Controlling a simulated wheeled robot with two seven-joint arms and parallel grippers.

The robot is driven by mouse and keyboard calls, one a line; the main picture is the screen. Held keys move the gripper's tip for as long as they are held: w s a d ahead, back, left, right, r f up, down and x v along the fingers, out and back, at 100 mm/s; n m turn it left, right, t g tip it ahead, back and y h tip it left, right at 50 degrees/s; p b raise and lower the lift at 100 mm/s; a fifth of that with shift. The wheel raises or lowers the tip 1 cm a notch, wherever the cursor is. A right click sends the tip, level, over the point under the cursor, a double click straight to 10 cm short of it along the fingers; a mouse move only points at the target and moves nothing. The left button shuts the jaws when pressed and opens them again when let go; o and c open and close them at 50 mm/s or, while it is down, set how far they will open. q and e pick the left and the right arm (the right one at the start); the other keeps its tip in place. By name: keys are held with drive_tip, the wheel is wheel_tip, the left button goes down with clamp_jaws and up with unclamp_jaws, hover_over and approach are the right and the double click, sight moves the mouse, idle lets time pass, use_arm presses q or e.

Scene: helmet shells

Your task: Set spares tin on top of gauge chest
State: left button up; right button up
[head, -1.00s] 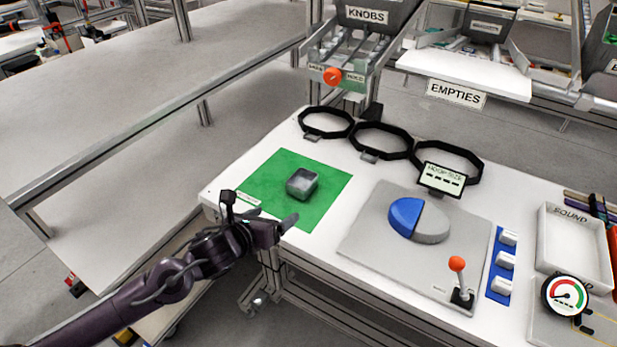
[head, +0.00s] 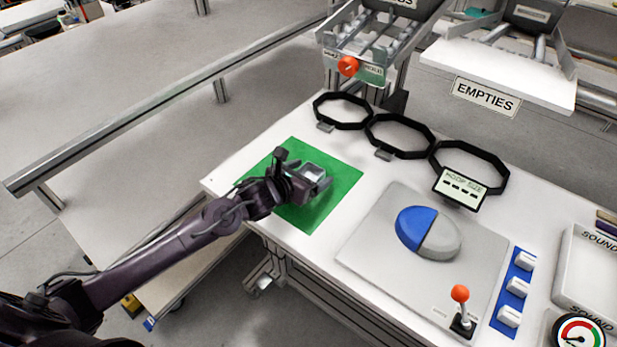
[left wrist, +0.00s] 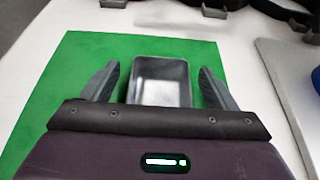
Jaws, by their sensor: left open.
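A small grey open-topped tin (head: 314,171), which I take for the spares tin, sits on a green mat (head: 335,198) near the left end of the white bench. My left gripper (head: 308,180) is at the tin, coming from the left. In the left wrist view the tin (left wrist: 160,80) stands between the two spread fingers of the left gripper (left wrist: 158,70), with a gap on each side. The fingers are open and not closed on it. I cannot make out a gauge chest. My right gripper is not in view.
Black octagonal rings (head: 400,136) lie behind the mat. A grey board (head: 375,245) with a blue and grey dome (head: 428,232) and an orange-knobbed lever (head: 460,294) lies to the right. A round gauge dial (head: 578,333) is at the lower right corner.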

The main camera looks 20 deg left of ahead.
use_arm(q)
drive_tip(key=shift+x, duration=0.8)
drive_tip(key=shift+c, duration=0.3)
drive_tip(key=c, duration=1)
